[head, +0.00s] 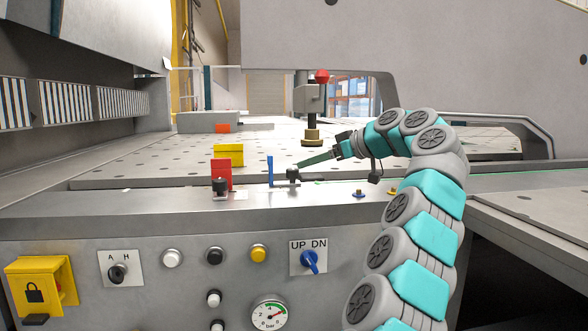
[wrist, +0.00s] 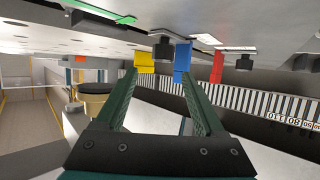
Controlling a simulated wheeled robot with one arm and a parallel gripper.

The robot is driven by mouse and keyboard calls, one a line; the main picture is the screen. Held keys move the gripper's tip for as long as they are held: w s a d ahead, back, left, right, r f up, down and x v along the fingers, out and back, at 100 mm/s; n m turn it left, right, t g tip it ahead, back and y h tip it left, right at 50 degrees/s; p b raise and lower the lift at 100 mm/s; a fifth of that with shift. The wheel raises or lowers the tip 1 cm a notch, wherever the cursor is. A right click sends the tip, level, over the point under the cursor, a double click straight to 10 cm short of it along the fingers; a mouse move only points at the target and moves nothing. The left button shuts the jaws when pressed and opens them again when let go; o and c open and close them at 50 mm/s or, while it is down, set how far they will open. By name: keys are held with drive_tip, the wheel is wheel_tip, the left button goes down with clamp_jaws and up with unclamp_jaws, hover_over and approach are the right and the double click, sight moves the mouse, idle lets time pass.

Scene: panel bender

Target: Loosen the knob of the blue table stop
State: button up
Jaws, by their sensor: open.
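The blue table stop (head: 270,172) stands upright on the front ledge of the machine table. Its dark knob (head: 292,175) is just to its right. In the wrist view, the blue stop (wrist: 182,62) shows near the right fingertip, and the dark knob (wrist: 163,47) lies ahead, between the lines of the two fingers. My gripper (head: 301,163) reaches in from the right, its tips close to the knob and slightly above it. In the wrist view, my gripper (wrist: 158,80) has its green fingers apart with nothing between them. Whether a finger touches the knob cannot be told.
A red stop (head: 221,172) with its own dark knob (head: 220,187) stands left of the blue one. A yellow stop (head: 229,154) is behind. A red-topped post (head: 313,105) rises behind my gripper. The front panel (head: 190,285) carries buttons and a blue switch (head: 310,261).

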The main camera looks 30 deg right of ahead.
drive_tip(key=v, duration=0.4)
drive_tip(key=shift+s+f, duration=0.1)
drive_tip(key=shift+s, duration=0.45)
drive_tip(key=shift+w, duration=0.15)
idle(0.7)
